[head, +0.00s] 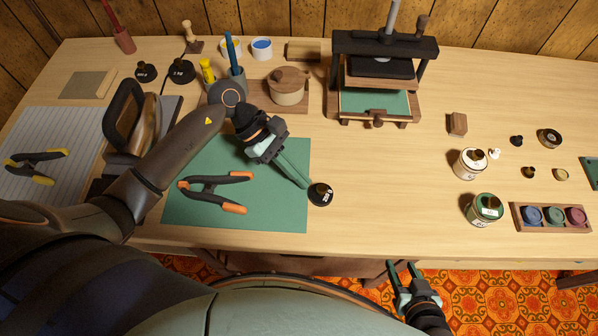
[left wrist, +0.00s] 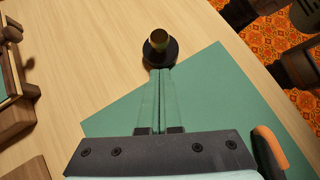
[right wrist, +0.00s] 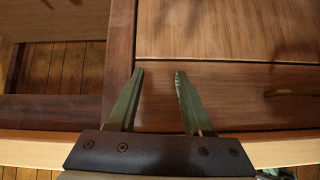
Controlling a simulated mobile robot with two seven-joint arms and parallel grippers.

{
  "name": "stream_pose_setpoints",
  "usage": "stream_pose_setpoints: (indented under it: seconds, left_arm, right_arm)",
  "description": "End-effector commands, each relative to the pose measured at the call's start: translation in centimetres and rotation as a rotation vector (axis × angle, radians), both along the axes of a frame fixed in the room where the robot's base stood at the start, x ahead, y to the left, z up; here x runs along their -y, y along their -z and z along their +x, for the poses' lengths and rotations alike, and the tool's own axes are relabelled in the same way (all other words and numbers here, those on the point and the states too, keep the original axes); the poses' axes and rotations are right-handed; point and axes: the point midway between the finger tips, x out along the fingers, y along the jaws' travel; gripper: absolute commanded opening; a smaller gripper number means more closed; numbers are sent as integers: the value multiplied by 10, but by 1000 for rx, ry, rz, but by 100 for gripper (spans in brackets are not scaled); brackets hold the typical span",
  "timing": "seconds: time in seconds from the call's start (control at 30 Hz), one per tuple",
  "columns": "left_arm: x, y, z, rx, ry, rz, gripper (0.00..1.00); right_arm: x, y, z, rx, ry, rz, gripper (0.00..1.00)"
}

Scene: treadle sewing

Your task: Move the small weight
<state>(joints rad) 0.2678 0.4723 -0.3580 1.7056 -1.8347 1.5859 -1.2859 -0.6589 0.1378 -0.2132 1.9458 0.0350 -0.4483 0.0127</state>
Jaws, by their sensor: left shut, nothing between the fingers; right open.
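A small black weight (head: 321,194) with a white label stands upright on the wooden table at the right edge of the green mat (head: 280,215). In the left wrist view the weight (left wrist: 160,62) shows a round base and a brass-coloured knob. My left gripper (head: 304,184) is shut and empty. Its fingertips (left wrist: 160,72) are right at the weight's edge; I cannot tell if they touch it. My right gripper (head: 403,266) is open and empty, in front of the table's front edge. In the right wrist view its fingers (right wrist: 158,75) stand apart before wooden panels.
An orange-tipped clamp (head: 215,190) lies on the green mat. Two more black weights (head: 181,70) (head: 145,72) stand at the back left. A press (head: 380,75) is at the back. Table right of the weight is clear.

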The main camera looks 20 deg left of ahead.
Motion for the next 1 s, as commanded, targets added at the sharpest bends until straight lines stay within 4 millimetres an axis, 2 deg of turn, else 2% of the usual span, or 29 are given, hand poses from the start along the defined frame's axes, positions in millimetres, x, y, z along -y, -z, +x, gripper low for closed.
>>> stream_pose_setpoints:
  seconds: [0.17,0.27,0.43,0.6,1.0]
  left_arm:
    - [0,0,0,0,0,0,0]
    - [7,1,-1,3,2,-1,0]
    - [36,2,-7,3,5,-1,0]
    - [59,2,-11,1,3,0,0]
    - [63,1,-13,-3,2,1,0]
  right_arm:
    - [0,0,0,1,1,2,50]
    - [0,3,1,2,2,2,50]
    - [-3,11,1,-2,-2,8,50]
    - [-9,10,5,1,-12,14,50]
    - [-13,7,7,6,-20,19,50]
